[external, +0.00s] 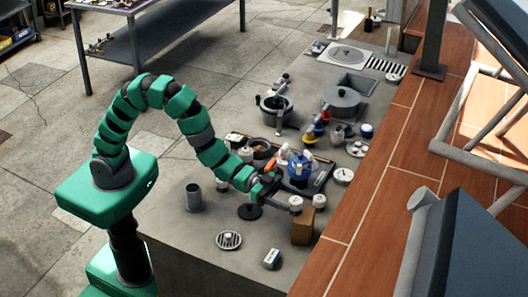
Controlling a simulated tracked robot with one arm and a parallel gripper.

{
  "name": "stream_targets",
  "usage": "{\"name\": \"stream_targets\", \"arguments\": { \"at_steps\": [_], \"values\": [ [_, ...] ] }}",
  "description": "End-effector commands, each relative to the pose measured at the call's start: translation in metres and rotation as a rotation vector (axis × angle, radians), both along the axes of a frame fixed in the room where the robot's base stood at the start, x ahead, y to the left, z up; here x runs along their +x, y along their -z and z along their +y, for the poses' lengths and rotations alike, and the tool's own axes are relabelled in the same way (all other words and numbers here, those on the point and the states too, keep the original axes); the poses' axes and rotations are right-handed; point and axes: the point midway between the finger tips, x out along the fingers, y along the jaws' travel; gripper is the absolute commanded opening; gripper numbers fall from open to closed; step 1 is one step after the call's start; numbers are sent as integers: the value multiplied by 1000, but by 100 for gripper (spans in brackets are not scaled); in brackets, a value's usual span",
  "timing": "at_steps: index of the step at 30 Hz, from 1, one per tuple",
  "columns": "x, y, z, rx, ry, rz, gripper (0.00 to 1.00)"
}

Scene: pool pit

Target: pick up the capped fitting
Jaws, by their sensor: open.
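My gripper (281,192) is open at the end of the green arm, low over the grey counter (205,244). Two small white-topped pieces are close to its right: one (295,203) right by the lower finger, the other (319,200) a little further right. Either may be the capped fitting; at this size I cannot tell which. I cannot tell whether a finger touches the nearer one. Nothing is clearly held between the fingers, and the gap between them is hard to see.
A brown block (303,227) stands just in front of the white-topped pieces. A blue pot (300,167) sits on a dark tray behind the gripper. A grey cylinder (194,197) and a black disc (250,212) are to the left. The counter's front left is mostly clear.

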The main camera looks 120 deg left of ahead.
Motion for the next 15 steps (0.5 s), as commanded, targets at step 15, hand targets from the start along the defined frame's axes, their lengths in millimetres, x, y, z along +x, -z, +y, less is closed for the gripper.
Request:
{"name": "stream_targets", "arguments": {
  "at_steps": [15],
  "values": [
    [31, 1, -5, 0, 0, 2, 62]
  ]
}}
